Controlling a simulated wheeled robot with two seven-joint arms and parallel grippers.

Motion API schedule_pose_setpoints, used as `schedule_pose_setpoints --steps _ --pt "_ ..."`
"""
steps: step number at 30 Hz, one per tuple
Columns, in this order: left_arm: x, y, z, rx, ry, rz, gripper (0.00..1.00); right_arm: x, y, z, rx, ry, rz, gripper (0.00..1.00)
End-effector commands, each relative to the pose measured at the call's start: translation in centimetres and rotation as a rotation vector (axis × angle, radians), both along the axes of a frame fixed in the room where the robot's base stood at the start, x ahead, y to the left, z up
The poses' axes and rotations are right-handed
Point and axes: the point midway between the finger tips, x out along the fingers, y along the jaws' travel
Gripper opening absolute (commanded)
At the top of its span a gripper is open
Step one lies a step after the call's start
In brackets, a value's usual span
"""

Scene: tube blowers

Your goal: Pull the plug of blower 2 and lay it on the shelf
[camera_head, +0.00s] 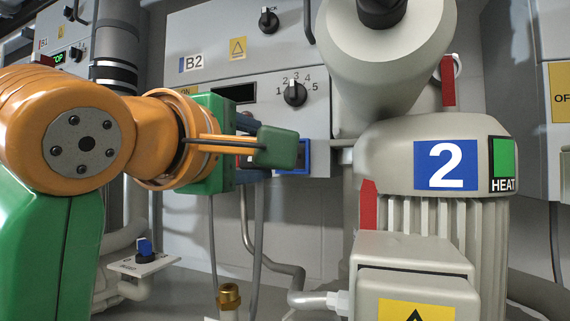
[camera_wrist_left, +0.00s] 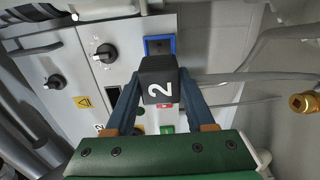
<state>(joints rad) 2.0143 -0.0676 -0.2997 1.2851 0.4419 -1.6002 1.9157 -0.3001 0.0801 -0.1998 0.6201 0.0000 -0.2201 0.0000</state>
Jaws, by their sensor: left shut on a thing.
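Blower 2 (camera_head: 400,150) is the large grey machine at the right, with a blue "2" label. My left gripper (camera_head: 262,150) is in front of the B2 panel. In the left wrist view its two dark blue fingers are shut on the black plug (camera_wrist_left: 160,76), which bears a white "2". A blue-framed socket (camera_wrist_left: 159,40) shows just beyond the plug, its dark inside partly visible; it also shows in the head view (camera_head: 305,157). I cannot tell how far the plug is from the panel. The plug is hidden behind my gripper in the head view.
The B2 panel (camera_head: 262,75) carries knobs and a numbered dial (camera_head: 295,93). A small light shelf-like plate (camera_head: 147,266) with a blue and black item stands low at the left. Hanging cables, a pipe and a brass fitting (camera_head: 229,296) lie below my gripper.

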Motion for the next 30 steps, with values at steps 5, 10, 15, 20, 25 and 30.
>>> schedule_pose_setpoints --steps 5,10,15,20,25,30 --pt "-1.6 0.7 -0.2 -0.001 -0.003 0.0 0.0 0.0 0.0 -1.2 0.0 0.0 0.0 0.5" --pt "-3.2 1.3 -0.2 -0.002 -0.001 -0.001 0.0 0.0 0.0 -2.0 0.0 0.0 0.0 0.5" --pt "-4.8 2.0 -0.2 -0.002 -0.001 -0.001 0.0 0.0 0.0 -2.8 0.0 0.0 0.0 0.5" --pt "-6.2 2.6 -0.1 -0.002 -0.002 -0.001 0.0 0.0 0.0 -3.4 0.0 0.0 0.0 0.5" --pt "-7.7 3.2 -0.1 -0.002 -0.001 0.0 0.0 0.0 0.0 -4.0 0.0 0.0 0.0 0.5" --pt "-9.3 3.8 -0.1 -0.002 -0.001 0.0 0.0 0.0 0.0 -4.5 0.0 0.0 0.0 0.5"
